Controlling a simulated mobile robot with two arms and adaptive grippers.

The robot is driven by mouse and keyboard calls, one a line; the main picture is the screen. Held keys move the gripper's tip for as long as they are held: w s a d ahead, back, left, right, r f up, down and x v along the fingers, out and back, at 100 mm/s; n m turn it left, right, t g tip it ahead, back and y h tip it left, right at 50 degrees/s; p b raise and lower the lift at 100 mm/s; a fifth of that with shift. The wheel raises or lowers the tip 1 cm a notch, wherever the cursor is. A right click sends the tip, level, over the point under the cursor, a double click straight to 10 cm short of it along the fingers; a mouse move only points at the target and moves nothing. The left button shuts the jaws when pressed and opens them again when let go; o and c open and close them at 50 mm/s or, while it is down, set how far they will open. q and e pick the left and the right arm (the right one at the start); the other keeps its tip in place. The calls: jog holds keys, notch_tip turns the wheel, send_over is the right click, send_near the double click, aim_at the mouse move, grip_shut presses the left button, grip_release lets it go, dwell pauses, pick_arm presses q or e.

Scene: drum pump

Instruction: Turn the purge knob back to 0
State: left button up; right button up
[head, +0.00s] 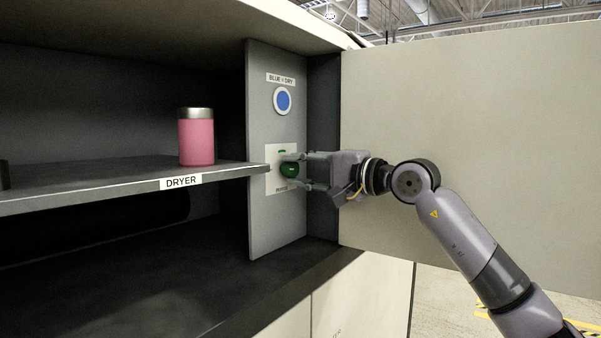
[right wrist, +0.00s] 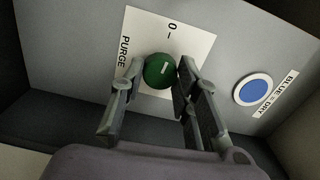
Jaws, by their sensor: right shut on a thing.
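The green purge knob (head: 289,170) sits on a white plate (head: 271,181) on the grey panel, below a blue round indicator. The right wrist view shows the fingers (right wrist: 159,68) flanking the knob. I cannot tell the exact knob angle. My left gripper is out of view.
The blue indicator (head: 283,101) is labelled BLUE = DRY. A pink canister with a grey lid (head: 197,138) stands on the shelf marked DRYER (head: 110,185), left of the panel. A large pale door or panel (head: 470,130) stands behind my right arm.

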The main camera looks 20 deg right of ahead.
jog(key=shift+f+n, duration=0.1)
jog(key=shift+n, duration=0.5)
jog(key=o, duration=1.2)
jog(key=shift+s, duration=0.1)
jog(key=v, duration=1.2)
